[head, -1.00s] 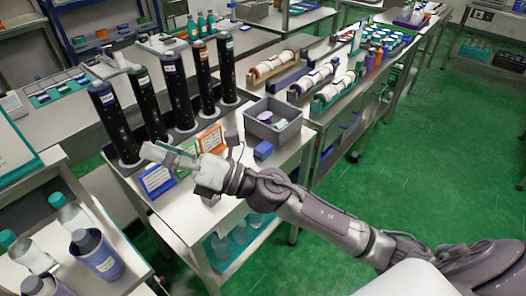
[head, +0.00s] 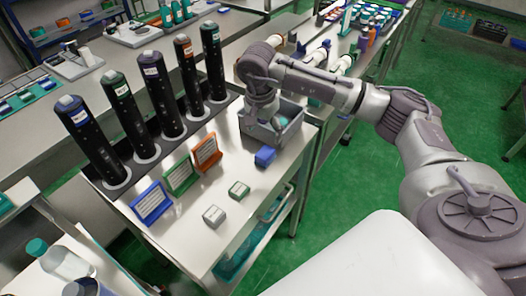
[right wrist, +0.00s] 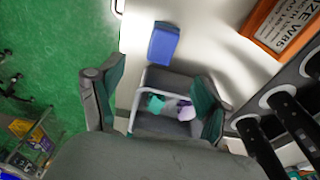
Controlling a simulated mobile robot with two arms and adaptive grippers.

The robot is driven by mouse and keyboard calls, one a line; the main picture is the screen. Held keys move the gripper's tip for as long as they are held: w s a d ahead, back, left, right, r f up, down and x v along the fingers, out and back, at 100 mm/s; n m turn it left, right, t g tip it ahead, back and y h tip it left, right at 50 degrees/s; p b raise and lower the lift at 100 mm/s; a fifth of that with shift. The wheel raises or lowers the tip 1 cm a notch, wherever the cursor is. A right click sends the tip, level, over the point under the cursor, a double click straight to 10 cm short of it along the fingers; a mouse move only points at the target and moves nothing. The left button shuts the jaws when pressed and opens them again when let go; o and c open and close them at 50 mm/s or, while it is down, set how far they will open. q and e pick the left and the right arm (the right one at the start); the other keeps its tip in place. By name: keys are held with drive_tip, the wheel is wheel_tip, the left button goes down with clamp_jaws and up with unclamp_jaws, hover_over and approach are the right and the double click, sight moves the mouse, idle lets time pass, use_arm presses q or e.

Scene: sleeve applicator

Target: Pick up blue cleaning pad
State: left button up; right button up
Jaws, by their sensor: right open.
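The blue cleaning pad (head: 265,156) is a small blue block lying on the white table just in front of the grey bin (head: 290,138). It also shows in the right wrist view (right wrist: 163,43), above the bin there. My right gripper (head: 261,117) points down over the bin, and its fingertips are hard to make out in the head view. In the right wrist view its two fingers (right wrist: 157,100) are spread wide, with the bin showing between them. Nothing is held. The pad is outside the fingers. My left gripper is not in view.
The bin holds teal and pale lilac items (right wrist: 174,107). Blue, green and orange sign cards (head: 206,153) stand left of the pad, before a rack of tall black cylinders (head: 161,95). Two small blocks, one greenish (head: 239,190) and one grey (head: 214,215), lie on clear tabletop.

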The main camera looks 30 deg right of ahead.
sight(265, 152)
wheel_tip(265, 152, down, 3)
drive_tip(key=shift+d+f+p, duration=0.15)
drive_tip(key=shift+f+p, duration=0.05)
drive_tip(key=shift+p, duration=0.1)
drive_tip(key=f+p, duration=0.1)
drive_tip(key=f, duration=0.2)
drive_tip(key=shift+w, duration=0.2)
drive_tip(key=f, duration=0.1)
drive_tip(key=f+p, duration=0.1)
drive_tip(key=f, duration=0.1)
drive_tip(key=shift+w+d+f, duration=0.1)
drive_tip(key=shift+d+f, duration=0.15)
drive_tip(key=shift+f, duration=0.2)
drive_tip(key=c, duration=1.2)
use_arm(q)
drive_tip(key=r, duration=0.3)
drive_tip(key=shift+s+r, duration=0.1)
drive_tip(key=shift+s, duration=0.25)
use_arm(e)
drive_tip(key=shift+c, duration=0.2)
